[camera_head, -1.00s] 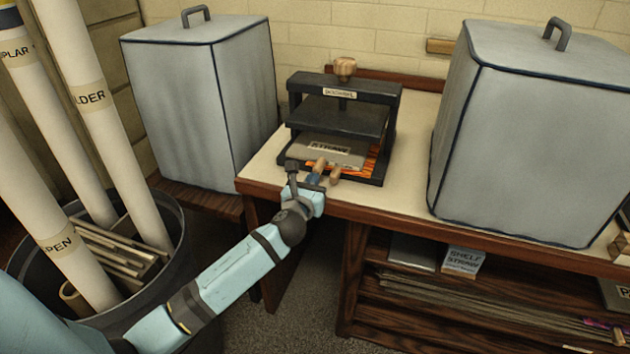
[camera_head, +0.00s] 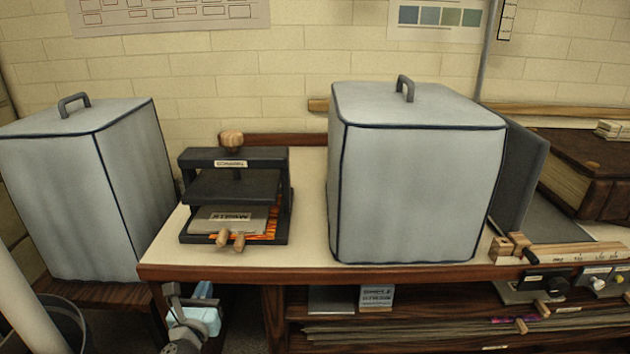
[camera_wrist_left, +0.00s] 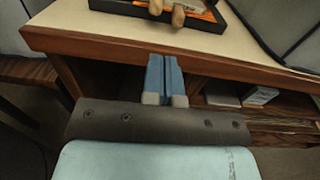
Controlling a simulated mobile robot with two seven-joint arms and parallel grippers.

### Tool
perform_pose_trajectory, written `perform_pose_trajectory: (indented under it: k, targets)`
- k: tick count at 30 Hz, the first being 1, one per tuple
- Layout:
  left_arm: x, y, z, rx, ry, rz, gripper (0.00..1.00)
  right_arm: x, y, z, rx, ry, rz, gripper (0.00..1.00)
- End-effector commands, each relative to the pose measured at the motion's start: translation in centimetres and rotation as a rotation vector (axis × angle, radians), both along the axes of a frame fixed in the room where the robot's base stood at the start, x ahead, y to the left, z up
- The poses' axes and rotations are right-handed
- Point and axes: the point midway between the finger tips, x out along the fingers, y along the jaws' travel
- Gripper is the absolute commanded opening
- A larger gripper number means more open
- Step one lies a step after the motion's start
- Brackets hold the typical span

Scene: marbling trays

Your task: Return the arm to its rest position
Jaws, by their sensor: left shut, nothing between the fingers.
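My left gripper (camera_wrist_left: 164,98) shows in the left wrist view with its two blue fingers together and nothing between them. It is below and in front of the table's front edge. In the head view my left wrist and hand (camera_head: 195,315) are low at the left, under the table's front edge; the fingertips are hard to make out there. The black press (camera_head: 235,195) stands on the table (camera_head: 305,215), beyond the gripper and apart from it. My right gripper is in neither view.
Two grey covered boxes (camera_head: 85,190) (camera_head: 415,190) flank the press. The wooden table edge (camera_wrist_left: 110,48) is close above the gripper. A shelf with thin sticks (camera_head: 400,330) lies below the tabletop. A bin (camera_head: 60,320) with a pale tube (camera_head: 25,310) stands at the lower left.

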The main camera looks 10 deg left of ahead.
Motion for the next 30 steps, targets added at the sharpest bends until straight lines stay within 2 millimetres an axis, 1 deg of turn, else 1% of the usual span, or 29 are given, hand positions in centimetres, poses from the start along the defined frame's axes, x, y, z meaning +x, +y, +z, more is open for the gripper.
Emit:
perform_pose_trajectory:
  k: [2, 5, 8, 9, 11, 12, 14, 15, 17, 18, 21, 23, 27, 28, 30]
  targets:
    - [-0.4, -0.4, -0.5, -0.053, 0.005, -0.006, 0.0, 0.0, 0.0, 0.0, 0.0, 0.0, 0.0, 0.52]
    - [-1.7, -1.6, -2.3, -0.265, 0.02, -0.022, 0.0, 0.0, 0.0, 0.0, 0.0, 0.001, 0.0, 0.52]
    - [-4.2, -3.9, -5.0, -0.649, 0.048, -0.025, 0.0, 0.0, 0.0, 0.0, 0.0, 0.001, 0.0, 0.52]
    - [-5.4, -5.1, -6.1, -0.836, 0.061, -0.015, 0.0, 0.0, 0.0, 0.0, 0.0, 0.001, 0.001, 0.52]
    - [-7.4, -6.8, -7.7, -1.129, 0.081, 0.017, 0.0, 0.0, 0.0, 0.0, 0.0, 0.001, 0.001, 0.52]
    - [-8.7, -8.0, -8.6, -1.322, 0.094, 0.049, 0.0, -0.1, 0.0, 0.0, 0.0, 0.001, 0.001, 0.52]
    - [-10.7, -9.7, -9.7, -1.6, 0.111, 0.111, 0.0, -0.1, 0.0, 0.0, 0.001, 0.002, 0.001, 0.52]
    - [-11.9, -10.8, -10.2, -1.774, 0.119, 0.159, 0.0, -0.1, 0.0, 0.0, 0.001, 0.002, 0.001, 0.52]
    - [-13.5, -12.2, -10.9, -2.008, 0.126, 0.24, 0.0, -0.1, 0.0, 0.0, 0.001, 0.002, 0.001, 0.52]
    - [-14.5, -13.1, -11.1, -2.147, 0.128, 0.295, 0.0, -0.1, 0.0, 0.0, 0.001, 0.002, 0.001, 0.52]
    - [-16.7, -14.9, -11.6, -2.458, 0.127, 0.443, 0.0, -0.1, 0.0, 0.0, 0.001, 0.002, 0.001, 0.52]
    - [-17.9, -15.9, -11.7, -2.623, 0.121, 0.537, 0.0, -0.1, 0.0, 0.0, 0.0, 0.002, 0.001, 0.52]
    - [-20.5, -18.0, -11.7, -2.967, 0.093, 0.785, 0.0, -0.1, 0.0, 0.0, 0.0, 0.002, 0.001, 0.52]
    - [-20.4, -18.0, -10.4, -2.979, 0.089, 0.793, 0.0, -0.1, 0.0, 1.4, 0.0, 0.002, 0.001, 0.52]
    - [-20.3, -17.8, -8.9, -2.96, 0.086, 0.786, 0.0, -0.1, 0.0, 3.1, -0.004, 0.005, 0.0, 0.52]
